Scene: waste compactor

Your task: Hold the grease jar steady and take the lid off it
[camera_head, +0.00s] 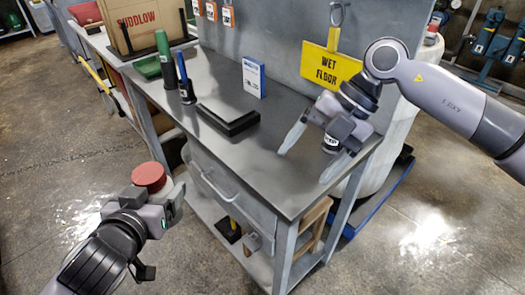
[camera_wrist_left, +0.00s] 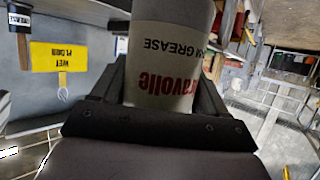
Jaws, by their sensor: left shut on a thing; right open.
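The grease jar (camera_wrist_left: 165,70) is pale with red and black print and fills the middle of the left wrist view, upside down there. In the head view its red lid (camera_head: 149,177) sits on top at the lower left, and the jar's body is mostly hidden by my gripper. My left gripper (camera_head: 170,200) is shut on the jar's body and holds it upright, off the table, in front of the bench. My right gripper (camera_head: 304,168) is open and empty, pointing down over the right end of the bench, well apart from the lid.
The grey bench (camera_head: 255,160) carries a black tray (camera_head: 228,118), a blue-white box (camera_head: 253,77), and green and blue upright tools at its left. A small black-and-white labelled thing (camera_head: 331,144) is partly hidden by my right gripper. A yellow sign (camera_head: 330,67) hangs behind.

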